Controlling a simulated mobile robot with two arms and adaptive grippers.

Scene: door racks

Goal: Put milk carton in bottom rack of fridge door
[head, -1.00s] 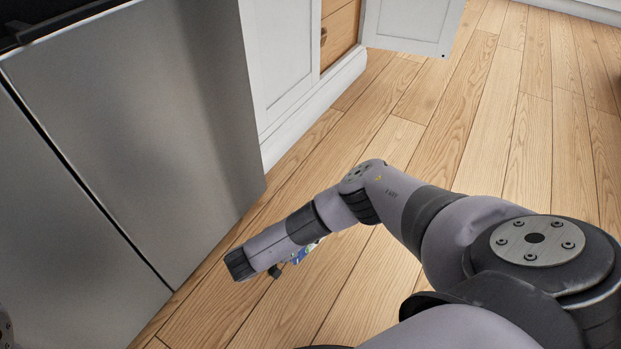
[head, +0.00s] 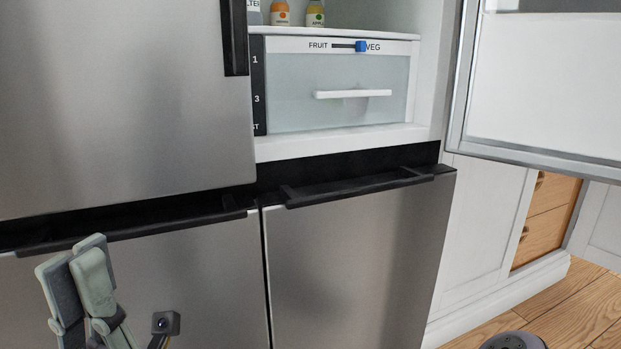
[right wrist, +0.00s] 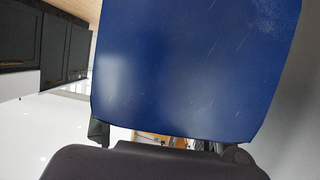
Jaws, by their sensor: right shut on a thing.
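The milk carton (right wrist: 190,70) fills much of the right wrist view as a large blue, lightly scratched face. My right gripper (right wrist: 165,147) is shut on it; its fingertips are mostly hidden behind the carton. In the head view the carton and right gripper are out of sight. The fridge (head: 350,270) stands ahead with its upper right compartment open. The opened fridge door (head: 535,165) is at the upper right; only its lower part shows, and its bottom rack cannot be made out clearly. My left gripper (head: 78,275) is low at the left, before a lower fridge door, with nothing visible in it.
Inside the fridge are a drawer (head: 340,95) marked FRUIT and VEG, and a shelf (head: 340,33) with small bottles. White cabinets (head: 480,225) with an open wooden drawer unit (head: 545,220) are to the right.

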